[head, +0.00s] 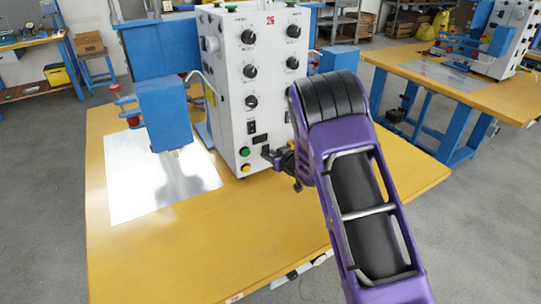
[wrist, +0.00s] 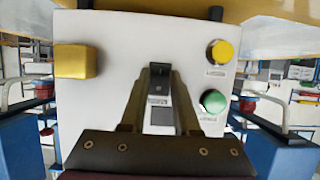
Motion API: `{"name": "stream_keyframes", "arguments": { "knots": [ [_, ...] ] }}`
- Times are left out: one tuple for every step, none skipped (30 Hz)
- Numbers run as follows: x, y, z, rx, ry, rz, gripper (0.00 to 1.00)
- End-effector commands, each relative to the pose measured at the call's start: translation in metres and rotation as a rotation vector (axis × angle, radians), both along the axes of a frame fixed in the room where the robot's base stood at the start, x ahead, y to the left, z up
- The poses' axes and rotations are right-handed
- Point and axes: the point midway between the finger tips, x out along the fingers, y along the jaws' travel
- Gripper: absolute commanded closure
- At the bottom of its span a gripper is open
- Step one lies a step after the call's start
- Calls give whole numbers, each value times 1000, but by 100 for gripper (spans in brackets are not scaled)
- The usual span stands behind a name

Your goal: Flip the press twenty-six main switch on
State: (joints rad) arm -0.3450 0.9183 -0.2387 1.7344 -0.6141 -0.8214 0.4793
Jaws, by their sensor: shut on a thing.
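The press control box (head: 232,110), white with a red 26 near its top, stands on the yellow table. My gripper (head: 267,153) reaches the low part of its front panel from the right. In the wrist view, which shows the panel upside down, my gripper (wrist: 160,84) has its fingertips close together, shut on a small black switch (wrist: 160,70). In the head view this switch is hidden by my gripper. I cannot tell whether it is on or off. A dark square (wrist: 161,117) shows between the fingers.
A green button (head: 245,152) and a yellow button (head: 245,168) sit just left of my gripper. A black rocker (head: 250,127) and several knobs (head: 249,70) are above. A metal sheet (head: 150,190) lies left. Another press table (head: 455,90) stands right.

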Motion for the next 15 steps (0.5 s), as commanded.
{"name": "stream_keyframes", "arguments": {
  "knots": [
    [0, 0, 0, 0, 0, 0, 100],
    [0, 0, 0, 0, 0, 0, 100],
    [0, 0, -1, 1, -1, 0, 100],
    [0, 0, -2, 2, -2, 0, 100],
    [0, 0, -3, 5, -5, 0, 100],
    [0, 0, -5, 9, -12, 1, 100],
    [0, 0, -7, 14, -18, 1, 100],
    [0, 0, -8, 20, -26, 1, 100],
    [0, 0, -9, 30, -39, 2, 100],
    [0, 0, -10, 37, -50, 1, 100],
    [0, 0, -11, 44, -62, 0, 100],
    [0, 0, -11, 56, -77, 1, 100],
    [0, 0, -12, 64, -88, 1, 100],
    [0, 0, -12, 72, -102, 1, 100],
    [0, 0, -13, 88, -122, 0, 100]
  ]
}}
